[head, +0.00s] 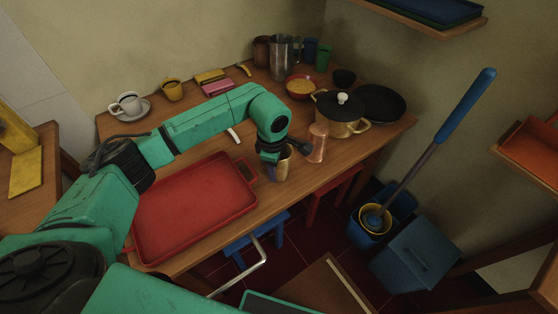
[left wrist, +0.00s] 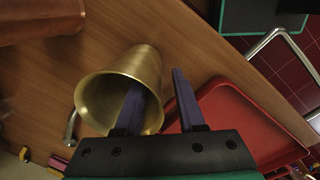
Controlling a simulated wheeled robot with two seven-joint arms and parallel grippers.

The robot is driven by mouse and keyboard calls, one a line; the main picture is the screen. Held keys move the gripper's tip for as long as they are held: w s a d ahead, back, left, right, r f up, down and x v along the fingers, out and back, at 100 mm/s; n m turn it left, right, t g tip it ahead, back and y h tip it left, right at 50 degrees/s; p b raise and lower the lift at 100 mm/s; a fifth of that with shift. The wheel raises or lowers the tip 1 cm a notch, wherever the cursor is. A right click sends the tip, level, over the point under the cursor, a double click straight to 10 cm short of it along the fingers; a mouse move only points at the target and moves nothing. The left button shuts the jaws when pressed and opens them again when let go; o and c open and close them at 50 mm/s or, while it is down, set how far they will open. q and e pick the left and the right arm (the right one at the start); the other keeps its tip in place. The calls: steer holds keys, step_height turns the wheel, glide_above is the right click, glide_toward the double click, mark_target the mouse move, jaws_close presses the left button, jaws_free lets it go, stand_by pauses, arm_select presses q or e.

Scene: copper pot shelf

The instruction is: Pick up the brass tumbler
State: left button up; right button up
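The brass tumbler (head: 284,168) stands upright on the wooden table near its front edge. In the left wrist view the tumbler (left wrist: 148,66) shows its open mouth toward the camera. My left gripper (head: 275,172) is at the tumbler from above. In the wrist view its purple fingers (left wrist: 158,98) are spread, one reaching into the mouth and the other outside the wall. Bare table shows between the outer finger and the wall, so the gripper is open. The finger's tip inside is partly hidden by the cup. My right gripper is not in view.
A copper vessel (head: 318,143) stands close to the tumbler on the right. A red tray (head: 195,208) lies to the left. A black-lidded pot (head: 341,112) and a bowl of yellow food (head: 300,87) stand behind. A blue stool (head: 252,232) is below the front edge.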

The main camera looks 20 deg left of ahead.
arm_select(q)
jaws_close()
stand_by(1.4)
